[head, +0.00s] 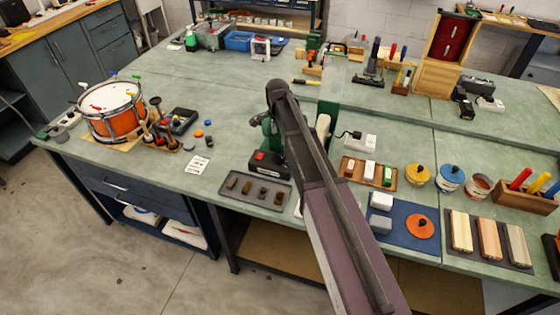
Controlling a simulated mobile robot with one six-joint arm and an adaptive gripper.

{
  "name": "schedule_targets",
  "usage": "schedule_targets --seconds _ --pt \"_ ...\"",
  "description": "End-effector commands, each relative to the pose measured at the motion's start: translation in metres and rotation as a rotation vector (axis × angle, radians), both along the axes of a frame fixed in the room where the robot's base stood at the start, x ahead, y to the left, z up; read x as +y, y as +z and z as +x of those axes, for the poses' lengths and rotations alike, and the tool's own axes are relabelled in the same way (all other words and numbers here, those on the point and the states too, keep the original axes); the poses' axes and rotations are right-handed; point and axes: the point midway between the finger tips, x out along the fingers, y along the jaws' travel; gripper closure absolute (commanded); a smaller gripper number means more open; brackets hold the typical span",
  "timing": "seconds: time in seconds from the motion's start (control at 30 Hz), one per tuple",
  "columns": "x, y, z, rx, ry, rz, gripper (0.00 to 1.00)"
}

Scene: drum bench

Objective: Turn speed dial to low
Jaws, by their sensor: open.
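A green bench machine (269,130) stands mid-bench, mostly hidden behind my raised arm. A pale rounded part (322,131) shows to the right of my arm, beside more green housing (328,110). At its front left is a dark base (268,163) with a red button and a small pale label. I cannot make out a speed dial or its setting; my arm covers much of the machine's front. My arm rises from the bottom edge to a bend above the machine. I cannot make out my gripper, which seems hidden behind the arm.
A tray of small dark parts (232,185) lies in front of the machine. An orange drum (113,112) stands at left. At right are a wooden tray (347,167), a blue mat (400,238), lidded tins (451,174) and sanding blocks (490,238). The bench's left front is fairly clear.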

Motion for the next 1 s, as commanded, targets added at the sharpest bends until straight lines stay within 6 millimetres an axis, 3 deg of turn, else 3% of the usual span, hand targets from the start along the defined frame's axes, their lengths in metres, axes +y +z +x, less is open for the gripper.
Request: schedule_targets --seconds 1.0 --pt "-0.002 -0.084 -0.004 0.000 0.000 0.000 0.16"
